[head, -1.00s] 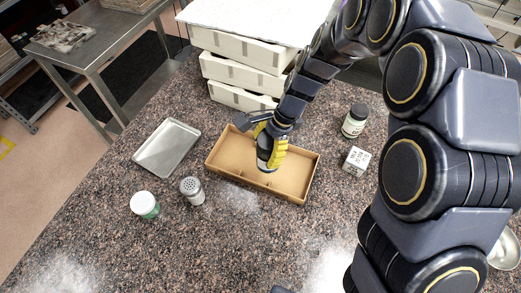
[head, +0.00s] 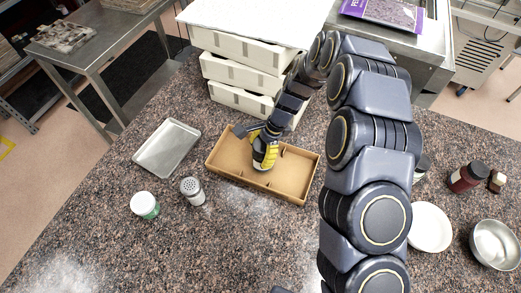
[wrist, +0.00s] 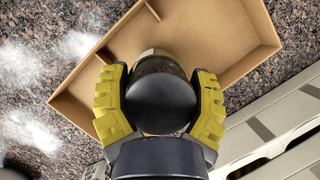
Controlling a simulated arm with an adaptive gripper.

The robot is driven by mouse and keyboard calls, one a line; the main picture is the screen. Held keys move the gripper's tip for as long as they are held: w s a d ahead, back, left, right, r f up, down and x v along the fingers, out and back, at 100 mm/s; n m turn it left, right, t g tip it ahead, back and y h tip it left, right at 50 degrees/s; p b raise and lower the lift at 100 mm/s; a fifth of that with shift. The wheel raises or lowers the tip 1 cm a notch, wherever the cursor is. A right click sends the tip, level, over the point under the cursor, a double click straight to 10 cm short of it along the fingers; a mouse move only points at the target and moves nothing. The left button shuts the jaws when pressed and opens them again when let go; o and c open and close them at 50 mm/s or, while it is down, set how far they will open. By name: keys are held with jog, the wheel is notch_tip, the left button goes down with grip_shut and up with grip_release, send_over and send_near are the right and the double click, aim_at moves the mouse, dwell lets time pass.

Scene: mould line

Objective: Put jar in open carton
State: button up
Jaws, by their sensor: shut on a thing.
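The open carton (head: 292,180) is a shallow brown cardboard box with short divider stubs, in the middle of the counter. It also shows in the wrist view (wrist: 190,35). My gripper (head: 264,160) is over the middle of the carton. In the wrist view its yellow fingers (wrist: 160,103) are shut on the jar (wrist: 160,100), one on each side of its round black lid. The jar appears over or inside the carton. Its lower part is hidden, so I cannot tell whether it touches the floor. In the head view the fingers mostly hide the jar.
Left of the carton are a metal tray (head: 168,147), a shaker (head: 193,190) and a white-lidded jar (head: 145,205). Stacked white cartons (head: 240,75) stand behind. A white plate (head: 430,228), metal bowl (head: 495,244) and dark red jar (head: 467,177) are at right, beyond my arm.

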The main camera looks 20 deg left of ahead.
jog(key=shift+f, duration=0.2)
jog(key=o, duration=1.1)
jog(key=shift+o, duration=0.2)
jog(key=shift+r, duration=0.1)
jog(key=v, duration=1.2)
jog(key=shift+r, duration=0.15)
